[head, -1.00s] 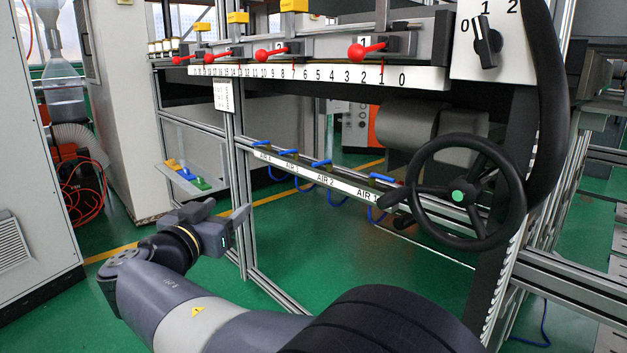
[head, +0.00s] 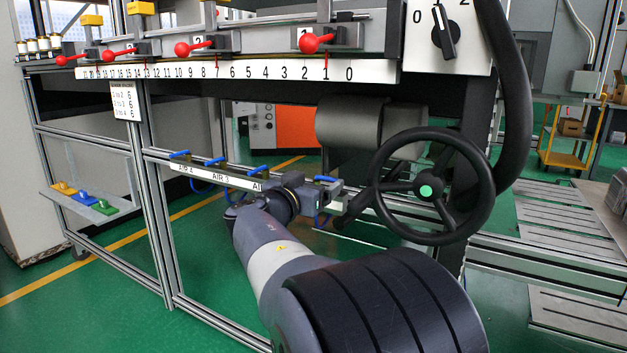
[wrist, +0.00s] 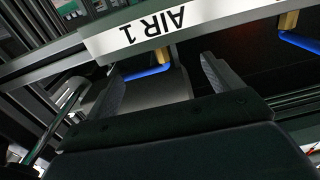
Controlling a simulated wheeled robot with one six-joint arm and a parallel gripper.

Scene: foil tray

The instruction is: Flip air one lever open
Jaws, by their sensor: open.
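The air one lever, a blue handle (head: 326,178) on the labelled rail (head: 222,181), shows just above my gripper (head: 333,187) in the head view. In the wrist view a blue lever (wrist: 148,73) on a brass valve (wrist: 162,54) lies beside the upside-down AIR 1 label (wrist: 140,30). My gripper (wrist: 160,77) is open, with one finger to each side of this lever in the picture. Whether either finger touches it I cannot tell. The AIR 1 label is hidden behind my arm in the head view.
A black handwheel (head: 425,190) stands close right of my gripper. More blue levers (head: 215,161) line the rail to the left; one also shows in the wrist view (wrist: 300,42). A numbered scale (head: 210,71) with red-knobbed levers runs above.

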